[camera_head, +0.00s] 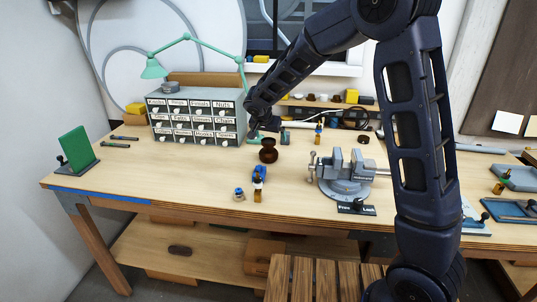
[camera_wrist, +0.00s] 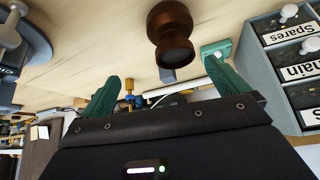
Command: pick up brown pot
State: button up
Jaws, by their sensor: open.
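The brown pot (camera_head: 268,151) stands on the workbench, in front of and to the right of the labelled drawer cabinet. It is a dark, glossy, rounded piece with a narrower waist. In the wrist view the brown pot (camera_wrist: 172,36) lies just beyond the fingertips, a little right of the middle. My gripper (camera_head: 264,128) is near the pot, beside the cabinet's right side. In the wrist view my gripper (camera_wrist: 160,84) has its two green fingers spread apart with nothing held between them. The pot is outside the fingers.
The drawer cabinet (camera_head: 197,128) stands close to my gripper. A grey vise (camera_head: 346,174) is right of the pot. Small blue and yellow items (camera_head: 259,178) lie in front of it. A green lamp (camera_head: 153,69) rises behind the cabinet.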

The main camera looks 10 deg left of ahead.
aim_at(269, 148)
jog(key=w+f, duration=0.1)
jog(key=f, duration=0.1)
jog(key=w+f, duration=0.1)
jog(key=w+a+f, duration=0.1)
jog(key=f, duration=0.1)
jog(key=shift+f, duration=0.3)
jog(key=shift+a+x, duration=0.2)
jog(key=shift+x, duration=1.1)
jog(key=shift+a+x, duration=0.2)
jog(key=shift+x, duration=1.1)
jog(key=c, duration=1.3)
jog(key=shift+o, duration=0.2)
jog(key=shift+w+r, duration=0.1)
jog(key=shift+r, duration=0.1)
